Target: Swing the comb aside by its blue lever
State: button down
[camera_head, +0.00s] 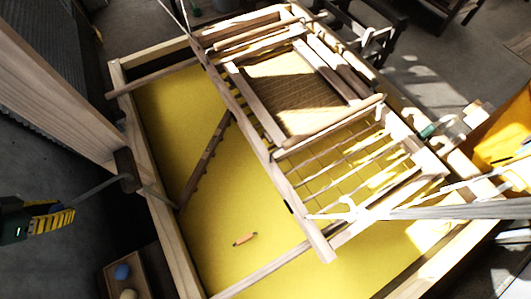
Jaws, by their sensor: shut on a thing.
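The comb (207,158), a dark wooden bar with teeth along one side, lies slanted over the yellow surface in the left half of the wooden vat. A thin grey lever arm (98,189) runs from near the vat's left wall out to the left. My gripper (55,217), dark with yellow ribbed parts, is at the left edge of the view. It is shut at the outer end of the lever arm. The blue part of the lever is not clearly visible; my gripper seems to cover it.
A wooden mould frame (266,142) hangs over the vat's middle and right. A thick wooden post (55,90) rises at the left, close to the lever. A small orange-brown piece (244,239) lies in the vat. A tray (109,284) with a blue ball (122,272) stands lower left.

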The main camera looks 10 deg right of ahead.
jog(key=s+d+n+y+p, duration=0.2)
jog(key=s+d+n+p, duration=0.2)
jog(key=p, duration=0.6)
jog(key=shift+s+d+n+t+p, duration=0.3)
jog(key=shift+s+d+n+p, duration=0.15)
jog(key=shift+s, duration=0.3)
